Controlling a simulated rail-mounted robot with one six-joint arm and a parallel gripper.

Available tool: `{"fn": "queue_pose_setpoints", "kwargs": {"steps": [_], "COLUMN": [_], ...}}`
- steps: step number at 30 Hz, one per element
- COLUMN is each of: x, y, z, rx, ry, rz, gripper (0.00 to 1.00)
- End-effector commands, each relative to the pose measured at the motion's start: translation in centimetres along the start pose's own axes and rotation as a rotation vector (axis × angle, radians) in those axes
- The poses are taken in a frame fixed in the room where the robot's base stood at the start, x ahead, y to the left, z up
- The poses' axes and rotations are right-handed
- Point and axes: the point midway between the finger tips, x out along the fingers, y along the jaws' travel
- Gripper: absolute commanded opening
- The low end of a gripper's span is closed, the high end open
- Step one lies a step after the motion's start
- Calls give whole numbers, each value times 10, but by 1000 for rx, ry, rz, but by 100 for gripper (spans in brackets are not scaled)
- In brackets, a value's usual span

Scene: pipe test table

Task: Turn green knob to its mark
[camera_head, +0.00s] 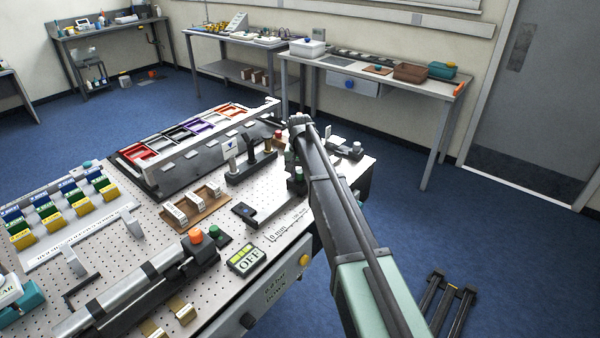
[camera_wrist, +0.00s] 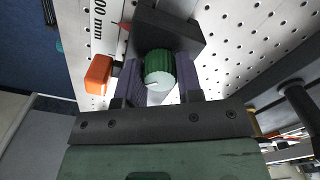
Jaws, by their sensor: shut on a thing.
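The green knob (camera_wrist: 158,66) has ribbed sides and a pale end face with a short dark line. It is in the middle of the wrist view, against a black block (camera_wrist: 168,28). My gripper (camera_wrist: 159,80) is shut on the knob, with one dark finger on each side. A small red pointed mark (camera_wrist: 124,26) shows left of the block; I cannot tell whether it belongs to the knob. In the head view my arm covers much of this area, and my gripper cannot be made out clearly.
An orange block (camera_wrist: 98,74) is close outside my left finger. The perforated board (camera_wrist: 225,60) carries a printed scale (camera_wrist: 97,20).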

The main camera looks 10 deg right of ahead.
Motion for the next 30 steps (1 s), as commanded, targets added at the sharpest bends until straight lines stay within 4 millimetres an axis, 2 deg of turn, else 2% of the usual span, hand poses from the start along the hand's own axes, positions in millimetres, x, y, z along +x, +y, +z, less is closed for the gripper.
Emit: {"fn": "queue_pose_setpoints", "kwargs": {"steps": [18, 30], "x": [0, 0], "y": [0, 0], "z": [0, 0], "rx": [-568, -794], "ry": [0, 0], "rz": [0, 0], "gripper": [10, 10]}}
